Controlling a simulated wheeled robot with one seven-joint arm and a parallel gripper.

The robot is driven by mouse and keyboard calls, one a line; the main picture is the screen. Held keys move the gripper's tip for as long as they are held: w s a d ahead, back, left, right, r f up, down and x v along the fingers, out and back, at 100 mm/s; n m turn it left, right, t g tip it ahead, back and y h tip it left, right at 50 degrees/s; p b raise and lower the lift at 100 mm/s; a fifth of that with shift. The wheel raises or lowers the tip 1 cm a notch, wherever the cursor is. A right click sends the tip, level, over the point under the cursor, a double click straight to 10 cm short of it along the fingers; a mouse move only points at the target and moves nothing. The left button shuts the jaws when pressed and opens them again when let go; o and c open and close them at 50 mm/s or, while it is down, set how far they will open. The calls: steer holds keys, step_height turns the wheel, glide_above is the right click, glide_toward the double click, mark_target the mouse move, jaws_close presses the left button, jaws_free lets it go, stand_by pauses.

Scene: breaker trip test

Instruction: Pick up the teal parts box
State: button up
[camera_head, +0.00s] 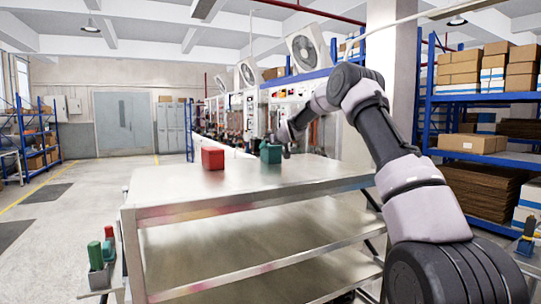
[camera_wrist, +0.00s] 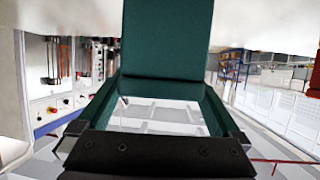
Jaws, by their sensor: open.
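The teal parts box (camera_head: 271,154) stands on the steel table (camera_head: 200,182), near its far edge, in the head view. My gripper (camera_head: 279,141) is at the end of my outstretched arm, right at the box. In the wrist view the teal box (camera_wrist: 168,40) is very close and fills the upper middle. Teal sides run down the picture towards the dark bar of my gripper at the bottom. My gripper is open. Whether its fingers touch the box cannot be told.
A red box (camera_head: 213,157) stands on the table just left of the teal box. Green and red items (camera_head: 97,256) sit in a holder at the table's left front. Electrical panels line the back. The near tabletop is bare.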

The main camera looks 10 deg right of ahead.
steer(key=shift+x, duration=0.8)
steer(key=shift+r, duration=0.1)
steer(key=c, duration=1.5)
